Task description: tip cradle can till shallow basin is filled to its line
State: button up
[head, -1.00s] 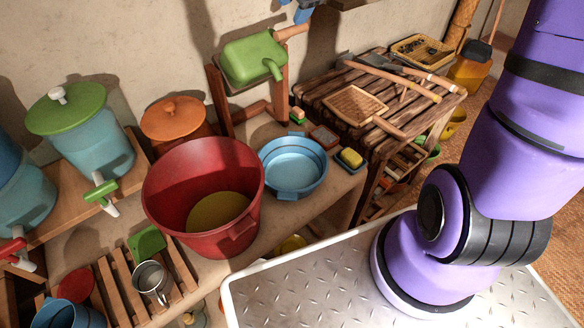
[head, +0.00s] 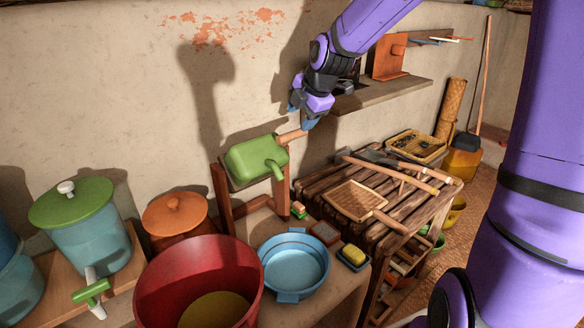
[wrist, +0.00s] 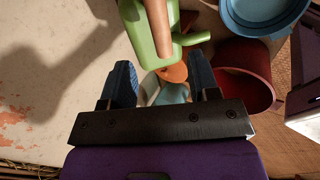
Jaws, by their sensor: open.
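The green cradle can (head: 256,160) sits on a brown wooden cradle stand (head: 224,196). Its spout points down toward the front right, and a wooden handle (head: 292,136) sticks out to the right. The blue shallow basin (head: 296,266) stands on the ledge below and in front of the spout. My gripper (head: 305,115) is just above the end of the handle. In the wrist view my gripper (wrist: 165,85) is open, and the handle (wrist: 158,28) and can (wrist: 134,22) lie ahead of the fingers.
A big red tub (head: 150,292) stands left of the basin. A yellow sponge (head: 354,254) in a small dish lies right of it. A slatted wooden table (head: 318,186) holds a woven tray and tools. A wall shelf (head: 385,95) is behind my arm.

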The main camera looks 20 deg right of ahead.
aim_at(295, 132)
jog(key=shift+w+d+x, duration=0.1)
jog(key=shift+d+x, duration=0.1)
jog(key=shift+x, duration=1.6)
jog(key=shift+w+d+x, duration=0.1)
jog(key=shift+d+x, duration=0.05)
jog(key=shift+x, duration=1.6)
jog(key=shift+w+d+x, duration=0.1)
jog(key=shift+d+x, duration=0.1)
jog(key=shift+x, duration=1.6)
